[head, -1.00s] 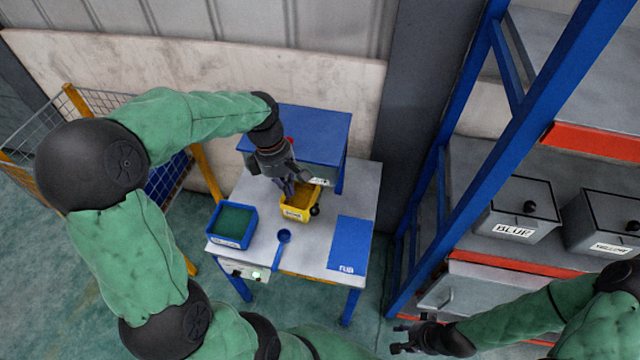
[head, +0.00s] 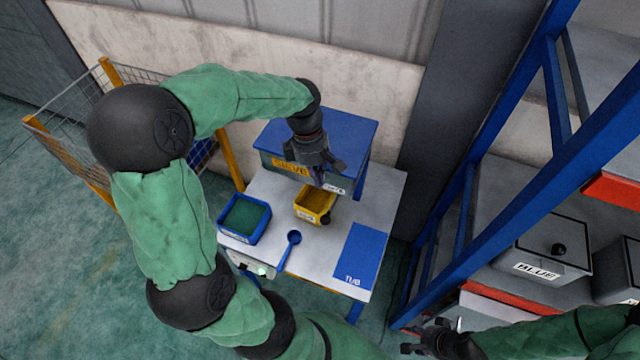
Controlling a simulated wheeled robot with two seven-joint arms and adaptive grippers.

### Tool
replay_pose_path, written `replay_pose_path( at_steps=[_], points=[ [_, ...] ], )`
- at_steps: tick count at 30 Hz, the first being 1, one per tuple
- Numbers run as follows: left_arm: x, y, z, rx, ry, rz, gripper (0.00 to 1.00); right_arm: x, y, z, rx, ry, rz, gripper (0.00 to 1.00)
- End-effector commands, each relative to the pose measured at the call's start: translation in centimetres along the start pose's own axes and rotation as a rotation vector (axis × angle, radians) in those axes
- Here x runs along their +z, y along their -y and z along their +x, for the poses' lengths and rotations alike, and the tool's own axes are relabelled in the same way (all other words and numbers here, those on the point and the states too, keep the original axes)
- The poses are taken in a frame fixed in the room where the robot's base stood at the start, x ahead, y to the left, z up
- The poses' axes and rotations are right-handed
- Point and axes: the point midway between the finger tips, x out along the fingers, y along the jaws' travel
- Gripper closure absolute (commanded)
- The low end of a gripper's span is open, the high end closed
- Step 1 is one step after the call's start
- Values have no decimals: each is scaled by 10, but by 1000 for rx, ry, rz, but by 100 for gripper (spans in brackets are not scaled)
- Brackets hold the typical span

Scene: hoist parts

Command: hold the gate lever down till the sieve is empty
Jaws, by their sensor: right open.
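The sieve (head: 277,148) is a blue box with a yellow "SIEVE" label, standing on legs at the back of the white table. I cannot make out the gate lever; my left gripper (head: 318,182) covers part of the sieve's front. That gripper points down at the front right of the sieve, just above the yellow bin (head: 305,206). Its fingers are dark and small, so I cannot tell if they are open or shut. The yellow bin holds brownish-yellow material. My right gripper (head: 408,338) is open and empty at the bottom, right of the table.
A blue tray (head: 225,228) with green contents and a blue scoop (head: 292,240) are on the table, with a blue "TUB" mat (head: 355,255) at right. Shelving with grey bins (head: 545,245) stands right. A wire cage (head: 70,125) stands left.

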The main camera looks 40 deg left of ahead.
Motion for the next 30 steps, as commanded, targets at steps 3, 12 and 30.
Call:
replay_pose_path(
  at_steps=[3,12,30],
  points=[
    [0,0,23,-3,0,-1,100,0,-2,5,0,0,0,57],
    [-1,1,80,-5,0,1,100,0,-5,14,0,0,0,57],
    [0,0,122,2,0,0,100,-1,-7,20,0,0,0,57]
  ],
)
